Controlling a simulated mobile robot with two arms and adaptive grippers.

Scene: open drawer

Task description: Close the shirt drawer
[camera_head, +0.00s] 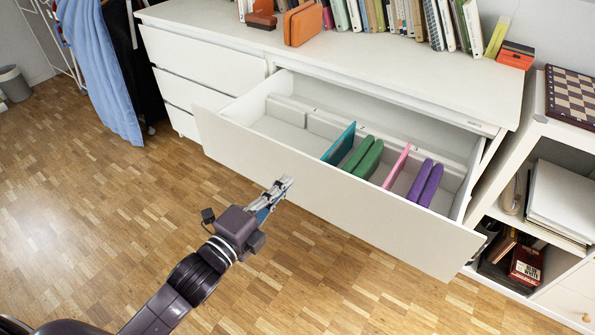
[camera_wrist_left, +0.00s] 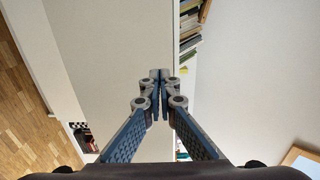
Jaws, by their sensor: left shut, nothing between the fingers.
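The shirt drawer (camera_head: 330,205) is pulled well out of the white dresser (camera_head: 350,55) in the head view. Inside it are folded green shirts (camera_head: 363,157) and purple shirts (camera_head: 425,183), with a teal divider (camera_head: 339,144) and a pink divider (camera_head: 397,166). My left gripper (camera_head: 286,182) is in front of the drawer's front panel, near its middle. Its fingers are shut and empty. In the left wrist view the closed fingertips (camera_wrist_left: 159,76) point toward the pale drawer front (camera_wrist_left: 110,50); I cannot tell whether they touch it. My right gripper is not in view.
Books (camera_head: 400,18) and orange items (camera_head: 302,24) stand on the dresser top. A white shelf unit (camera_head: 535,130) stands close to the drawer's right end. Clothes (camera_head: 97,65) hang at the left. The wooden floor (camera_head: 110,190) before the dresser is clear.

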